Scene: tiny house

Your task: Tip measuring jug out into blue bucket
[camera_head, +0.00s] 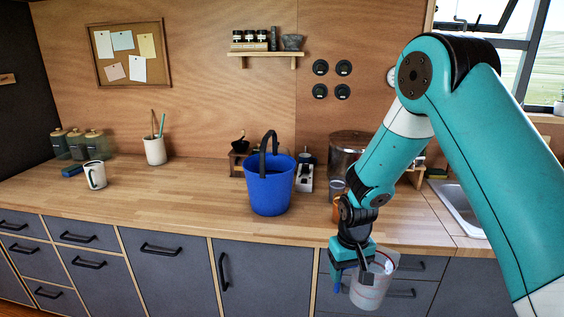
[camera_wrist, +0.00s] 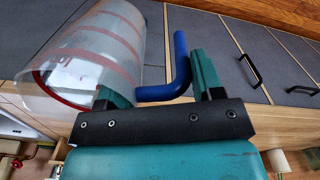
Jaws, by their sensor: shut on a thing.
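The measuring jug (camera_head: 371,287) is clear with red markings and a blue handle. It hangs in front of the counter's front edge, slightly tilted, in the head view. My gripper (camera_head: 349,268) is shut on its handle; the wrist view shows the blue handle (camera_wrist: 180,62) between the fingers and the clear jug body (camera_wrist: 112,45) beside them. Something pale shows inside the jug, too small to name. The blue bucket (camera_head: 268,193) stands upright on the counter with its dark handle raised. It is left of and behind my gripper, apart from the jug. Its inside is mostly hidden.
The wooden counter (camera_head: 190,205) is clear left of the bucket. A coffee grinder (camera_head: 239,150), a white device (camera_head: 305,178) and a large metal pot (camera_head: 349,147) stand close behind or right of the bucket. A white mug (camera_head: 95,175) and utensil pot (camera_head: 155,150) stand farther left.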

